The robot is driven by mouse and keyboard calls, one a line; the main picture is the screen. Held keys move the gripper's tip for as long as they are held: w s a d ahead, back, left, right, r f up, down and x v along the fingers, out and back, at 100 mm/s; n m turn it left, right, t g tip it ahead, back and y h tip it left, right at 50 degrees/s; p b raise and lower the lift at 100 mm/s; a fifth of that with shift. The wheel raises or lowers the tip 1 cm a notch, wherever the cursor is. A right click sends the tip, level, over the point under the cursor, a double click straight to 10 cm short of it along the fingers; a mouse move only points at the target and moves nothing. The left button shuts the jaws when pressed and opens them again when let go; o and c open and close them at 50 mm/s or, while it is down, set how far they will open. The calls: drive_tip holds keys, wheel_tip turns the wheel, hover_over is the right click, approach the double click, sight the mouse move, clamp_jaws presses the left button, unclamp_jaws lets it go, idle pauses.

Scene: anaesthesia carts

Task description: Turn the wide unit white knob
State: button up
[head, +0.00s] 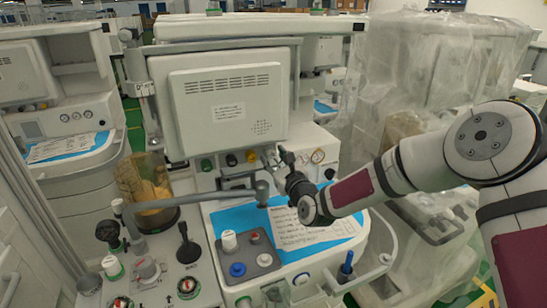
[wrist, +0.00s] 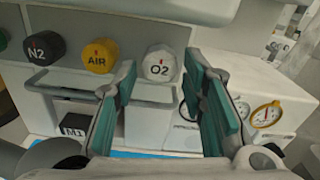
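The white knob marked O2 (wrist: 160,64) is on the unit's front panel, in the middle of the wrist view. My gripper (wrist: 160,72) is open, with one green-padded finger on each side of the knob's outline. The fingers look apart from the knob; how far their tips are from it in depth is unclear. In the head view my gripper (head: 279,160) is at the panel below the large grey monitor (head: 228,103). It hides most of the white knob there.
A yellow AIR knob (wrist: 99,56) and a black N2 knob (wrist: 45,48) sit left of the white knob. Pressure gauges (wrist: 266,114) are to its right. A paper sheet (head: 310,228) lies on the blue mat (head: 232,221) below. Plastic-wrapped equipment (head: 430,75) stands at the right.

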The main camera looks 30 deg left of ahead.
drive_tip(key=shift+w+a, duration=0.3)
drive_tip(key=shift+a, duration=0.15)
drive_tip(key=c, duration=0.9)
